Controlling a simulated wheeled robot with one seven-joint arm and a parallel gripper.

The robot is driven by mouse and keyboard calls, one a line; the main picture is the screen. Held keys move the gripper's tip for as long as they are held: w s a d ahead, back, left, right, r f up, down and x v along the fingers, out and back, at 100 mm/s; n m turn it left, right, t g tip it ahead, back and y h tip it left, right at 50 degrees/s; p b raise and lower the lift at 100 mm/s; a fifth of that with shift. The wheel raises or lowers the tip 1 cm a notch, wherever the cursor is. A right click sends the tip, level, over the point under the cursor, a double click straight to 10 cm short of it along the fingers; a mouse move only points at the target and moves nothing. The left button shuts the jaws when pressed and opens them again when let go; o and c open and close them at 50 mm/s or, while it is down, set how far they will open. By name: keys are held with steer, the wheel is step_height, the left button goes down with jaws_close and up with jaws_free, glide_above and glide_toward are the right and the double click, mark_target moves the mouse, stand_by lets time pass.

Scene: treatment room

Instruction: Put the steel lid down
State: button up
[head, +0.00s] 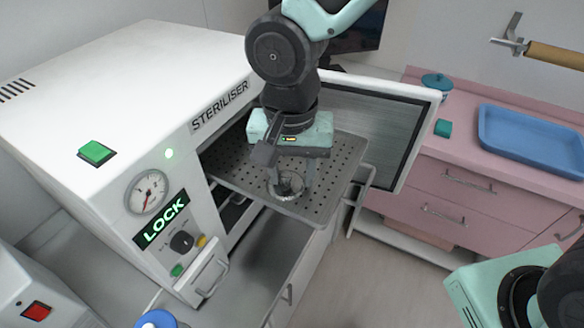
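A small round steel piece (286,195), which looks like the steel lid, is at the perforated steel tray (340,160) that juts from the open steriliser. My gripper (288,178) points down over the tray, with its fingers at the steel piece. One finger shows at its right side; the other is partly hidden. I cannot tell whether the fingers press on the piece or stand apart from it, nor whether it rests on the tray or hangs just above.
The white steriliser (120,75) stands left of the tray. Its open door (375,120) is behind and to the right. A pink counter (470,150) holds a blue tray (530,135), a teal-lidded jar (437,84) and a small teal object (443,128). The tray has bare room around the steel piece.

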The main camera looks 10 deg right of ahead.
mark_target(291, 176)
steer(key=shift+r, duration=0.1)
step_height(291, 176, up, 12)
steer(key=b, duration=0.3)
steer(key=s+d+f+n, duration=0.8)
steer(key=s+f+n, duration=0.2)
steer(key=s+f, duration=0.1)
steer(key=shift+s+n+y, duration=0.15)
steer(key=shift+n+y, duration=0.25)
steer(key=shift+d, duration=0.1)
